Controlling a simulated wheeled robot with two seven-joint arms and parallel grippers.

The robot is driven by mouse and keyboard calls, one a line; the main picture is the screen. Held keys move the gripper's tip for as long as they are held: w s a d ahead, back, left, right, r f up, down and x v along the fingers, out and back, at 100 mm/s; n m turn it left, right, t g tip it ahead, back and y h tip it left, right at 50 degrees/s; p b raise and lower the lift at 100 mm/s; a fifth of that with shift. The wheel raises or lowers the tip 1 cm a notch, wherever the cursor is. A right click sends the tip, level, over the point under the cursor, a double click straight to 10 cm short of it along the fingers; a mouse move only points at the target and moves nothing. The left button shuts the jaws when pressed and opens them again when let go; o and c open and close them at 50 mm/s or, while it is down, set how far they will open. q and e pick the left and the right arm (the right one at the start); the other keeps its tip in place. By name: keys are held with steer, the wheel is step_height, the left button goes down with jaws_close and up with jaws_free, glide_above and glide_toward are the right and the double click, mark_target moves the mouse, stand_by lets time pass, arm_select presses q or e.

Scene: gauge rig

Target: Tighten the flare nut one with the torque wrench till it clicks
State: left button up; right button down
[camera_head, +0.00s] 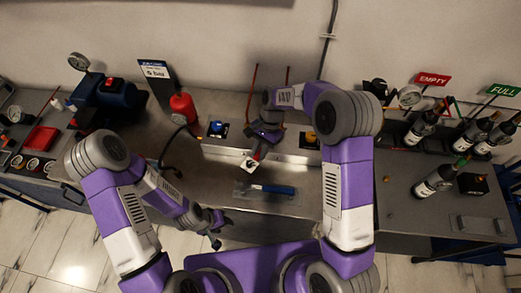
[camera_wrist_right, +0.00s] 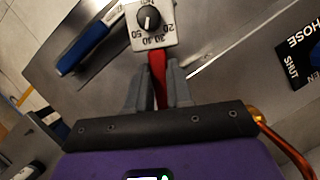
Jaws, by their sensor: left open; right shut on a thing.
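My right gripper (camera_head: 264,142) is over the bench and shut on a red-handled tool. In the right wrist view, the fingers (camera_wrist_right: 158,88) close around its red shaft (camera_wrist_right: 158,75). A pale dial plate (camera_wrist_right: 150,28) with a black knob and numbers sits at its end; it also shows in the head view (camera_head: 250,164). I cannot tell surely whether this is the torque wrench. A brass fitting with a copper tube (camera_wrist_right: 285,147) is at the right of the wrist view; whether it is flare nut one is unclear. My left gripper (camera_head: 217,229) is open and empty near the bench front.
A blue-handled tool (camera_head: 272,189) lies on the metal bench top (camera_head: 300,182). A red bottle (camera_head: 182,108) and a dark blue machine (camera_head: 108,97) stand left. A blue knob plate (camera_head: 217,128) is at the back.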

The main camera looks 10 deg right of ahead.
mark_target(252, 164)
steer(key=shift+w+a+m, duration=0.45)
steer(key=shift+a+m, duration=0.15)
steer(key=shift+s+d+n+p, duration=0.5)
steer(key=shift+s+d+n, duration=0.2)
steer(key=shift+d+n, duration=0.15)
stand_by(0.7)
steer(key=shift+s+a, duration=0.1)
steer(key=shift+a, duration=0.05)
steer(key=shift+s+a, duration=1.6)
steer(key=shift+s, duration=0.15)
steer(key=shift+r, duration=0.15)
steer(key=shift+r+p, duration=1.95)
steer(key=shift+r, duration=0.25)
steer(key=shift+f, duration=0.1)
